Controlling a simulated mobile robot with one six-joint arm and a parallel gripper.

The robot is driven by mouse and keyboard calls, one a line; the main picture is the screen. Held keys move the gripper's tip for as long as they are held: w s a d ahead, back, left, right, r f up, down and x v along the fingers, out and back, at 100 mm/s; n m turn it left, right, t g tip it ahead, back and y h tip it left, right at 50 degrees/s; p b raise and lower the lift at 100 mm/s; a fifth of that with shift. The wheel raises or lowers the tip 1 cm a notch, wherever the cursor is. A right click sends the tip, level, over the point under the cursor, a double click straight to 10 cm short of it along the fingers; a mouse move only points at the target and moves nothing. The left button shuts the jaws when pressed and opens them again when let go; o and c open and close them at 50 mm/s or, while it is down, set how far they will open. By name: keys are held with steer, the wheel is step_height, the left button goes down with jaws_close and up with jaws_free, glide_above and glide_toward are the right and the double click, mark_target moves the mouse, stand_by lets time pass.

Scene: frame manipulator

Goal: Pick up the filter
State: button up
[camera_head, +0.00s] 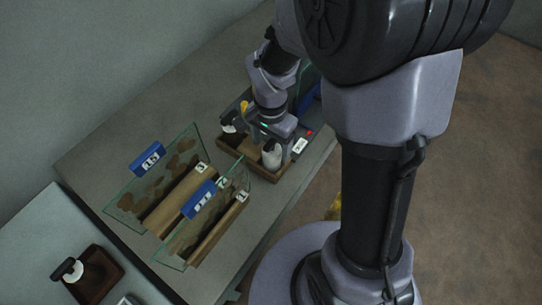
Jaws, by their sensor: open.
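My gripper (273,141) points down over a brown open tray (262,174) on the grey table. It is open, with a white cylindrical object (271,157) just below or between its fingers. I cannot tell whether they touch it. A smaller black-and-white object (230,129) is in the tray's left part. I cannot tell for certain which item is the filter. My arm and gripper hide part of the tray and what is behind it.
Two upright glass panels with brown stains and blue clips, (148,160) and (198,199), stand in wooden holders left of the tray. A dark box (97,277) with a black-and-white item is on a lighter surface at lower left. The table's back left is clear.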

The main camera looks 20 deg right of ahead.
mark_target(272, 151)
step_height(272, 151, down, 3)
steer(key=shift+d+f+b, duration=0.1)
steer(key=shift+d+b, duration=0.05)
steer(key=shift+b, duration=0.25)
steer(key=shift+r, duration=0.25)
steer(key=shift+c, duration=0.4)
steer(key=c, duration=1.5)
